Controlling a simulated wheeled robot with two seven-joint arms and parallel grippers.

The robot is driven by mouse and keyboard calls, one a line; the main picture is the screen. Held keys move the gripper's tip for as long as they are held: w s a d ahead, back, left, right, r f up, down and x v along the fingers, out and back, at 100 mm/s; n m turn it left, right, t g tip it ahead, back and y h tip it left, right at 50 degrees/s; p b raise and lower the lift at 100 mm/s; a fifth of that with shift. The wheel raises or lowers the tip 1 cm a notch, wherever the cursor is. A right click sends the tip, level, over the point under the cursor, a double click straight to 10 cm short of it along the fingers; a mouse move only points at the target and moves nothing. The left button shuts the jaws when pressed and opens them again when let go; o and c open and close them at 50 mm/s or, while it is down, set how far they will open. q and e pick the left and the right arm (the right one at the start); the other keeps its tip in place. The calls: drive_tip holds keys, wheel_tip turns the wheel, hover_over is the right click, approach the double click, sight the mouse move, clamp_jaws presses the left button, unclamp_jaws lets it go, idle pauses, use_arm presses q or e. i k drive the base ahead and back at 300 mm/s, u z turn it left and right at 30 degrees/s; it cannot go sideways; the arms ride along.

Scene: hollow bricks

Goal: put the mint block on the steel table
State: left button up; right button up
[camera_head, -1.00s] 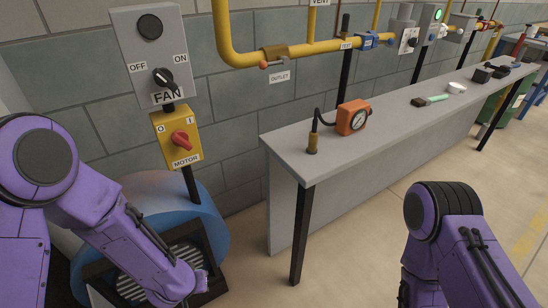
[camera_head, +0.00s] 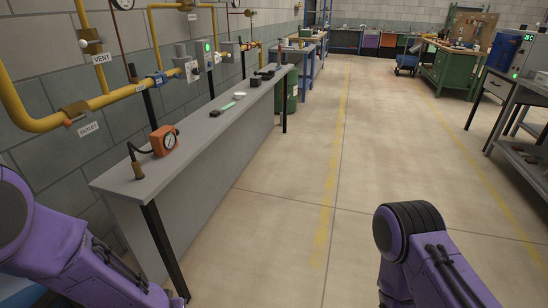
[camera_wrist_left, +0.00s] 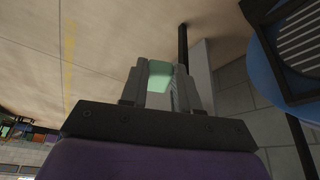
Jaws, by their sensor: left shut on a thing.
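In the left wrist view my left gripper (camera_wrist_left: 159,88) is shut on the mint block (camera_wrist_left: 158,74), a pale green piece between its two fingers. Part of the block is hidden by the fingers. In the head view my left arm enters at lower left; its gripper and the block are out of sight there. A grey metal table (camera_head: 531,82) with a lower shelf stands at the right edge, cut off by the frame; it may be the steel table. My right gripper is out of view, with only its arm at lower right.
A green workbench (camera_head: 451,72) and a blue cart (camera_head: 407,62) stand farther back. The floor (camera_head: 310,170) between is open.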

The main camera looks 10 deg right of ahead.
sight(203, 127)
drive_tip(key=z, duration=0.75)
drive_tip(key=i, duration=0.8)
drive_tip(key=z, duration=0.7)
drive_tip(key=i, duration=0.95)
drive_tip(key=u, duration=0.8)
drive_tip(key=i, duration=0.8)
drive_tip(key=u, duration=0.9)
